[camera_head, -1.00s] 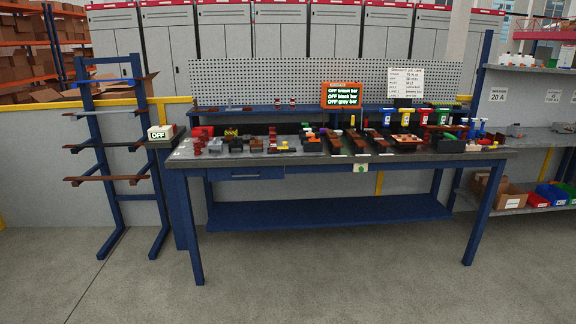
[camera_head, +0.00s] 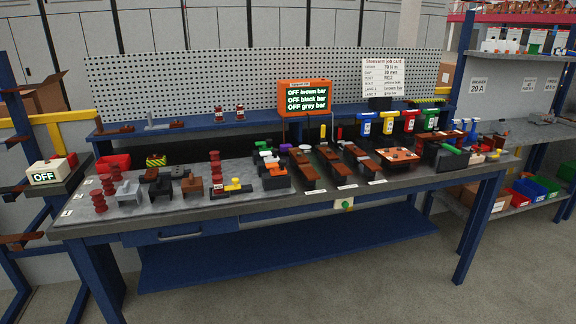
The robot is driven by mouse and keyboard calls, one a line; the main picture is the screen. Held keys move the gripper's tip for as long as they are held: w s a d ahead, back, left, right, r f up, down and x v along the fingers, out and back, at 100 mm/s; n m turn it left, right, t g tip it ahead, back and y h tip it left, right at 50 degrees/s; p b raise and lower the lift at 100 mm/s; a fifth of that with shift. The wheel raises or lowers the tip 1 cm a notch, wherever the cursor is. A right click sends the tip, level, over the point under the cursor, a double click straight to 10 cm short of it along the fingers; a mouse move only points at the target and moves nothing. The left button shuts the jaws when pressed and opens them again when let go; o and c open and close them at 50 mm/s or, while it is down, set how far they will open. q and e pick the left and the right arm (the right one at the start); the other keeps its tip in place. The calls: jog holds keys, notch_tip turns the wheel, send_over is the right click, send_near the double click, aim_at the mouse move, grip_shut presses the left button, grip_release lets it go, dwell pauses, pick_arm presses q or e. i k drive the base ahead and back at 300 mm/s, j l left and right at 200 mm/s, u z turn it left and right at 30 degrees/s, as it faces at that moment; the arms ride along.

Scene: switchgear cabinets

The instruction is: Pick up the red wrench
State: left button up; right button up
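No plainly wrench-shaped red tool can be made out. A red T-shaped item (camera_head: 409,119) with a white label stands at the back right of the blue workbench (camera_head: 190,222). It is in a row with a blue one (camera_head: 365,123), a yellow one (camera_head: 388,121) and a green one (camera_head: 430,118). I cannot tell whether the red one is the red wrench. Neither of my grippers is in view.
An orange display (camera_head: 305,97) and a job card (camera_head: 385,78) stand at the back. Dark red insulators (camera_head: 217,172), brown bars (camera_head: 330,160) and small parts crowd the benchtop. A rack with an OFF box (camera_head: 46,171) stands left, shelves (camera_head: 535,128) right. Floor in front is clear.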

aim_at(409, 116)
jog(key=i+j+z, duration=0.3)
jog(key=i, duration=0.15)
jog(key=i+j+z, duration=0.3)
jog(key=i, duration=0.2)
